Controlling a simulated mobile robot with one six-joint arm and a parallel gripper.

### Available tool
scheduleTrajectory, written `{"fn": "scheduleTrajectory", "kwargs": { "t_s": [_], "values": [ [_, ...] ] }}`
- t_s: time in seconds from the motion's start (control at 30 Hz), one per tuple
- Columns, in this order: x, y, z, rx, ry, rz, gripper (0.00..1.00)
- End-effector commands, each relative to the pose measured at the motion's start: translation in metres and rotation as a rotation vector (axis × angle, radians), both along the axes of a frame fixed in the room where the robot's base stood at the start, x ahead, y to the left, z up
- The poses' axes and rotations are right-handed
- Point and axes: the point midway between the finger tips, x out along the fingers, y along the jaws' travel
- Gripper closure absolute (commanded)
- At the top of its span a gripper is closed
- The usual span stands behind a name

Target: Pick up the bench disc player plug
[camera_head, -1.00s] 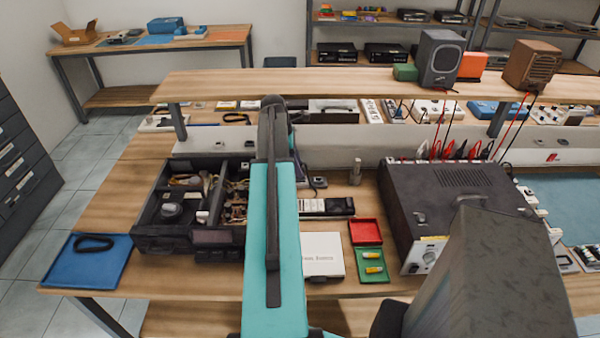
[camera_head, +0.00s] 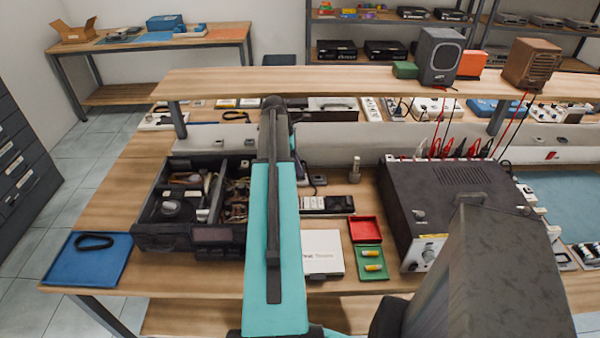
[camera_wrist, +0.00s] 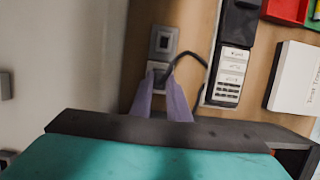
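In the wrist view two square grey-white sockets stand in a row, a farther one (camera_wrist: 163,41) and a nearer one (camera_wrist: 157,71). A black cord (camera_wrist: 187,56) rises from the nearer one and curves right. The plug is not clear as a separate shape; it may be the dark part at the nearer socket. My gripper (camera_wrist: 161,80) has its two purple fingers apart, with the tips close to the nearer socket. I cannot tell whether they touch anything. The opened black disc player (camera_head: 190,208) sits left of my arm in the head view.
A red tray (camera_head: 363,229), green tray (camera_head: 370,262) and large black instrument (camera_head: 440,200) stand right of my arm. A shelf (camera_head: 350,83) overhangs the bench's back.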

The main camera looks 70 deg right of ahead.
Motion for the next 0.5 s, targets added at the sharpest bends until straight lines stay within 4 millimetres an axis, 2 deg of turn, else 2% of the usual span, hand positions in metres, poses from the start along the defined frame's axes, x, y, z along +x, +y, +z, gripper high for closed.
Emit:
{"fn": "scheduleTrajectory", "kwargs": {
  "t_s": [0.5],
  "values": [
    [0.0008, -0.0002, 0.0042, -0.002, -0.001, 0.002, 1.0]
  ]
}}
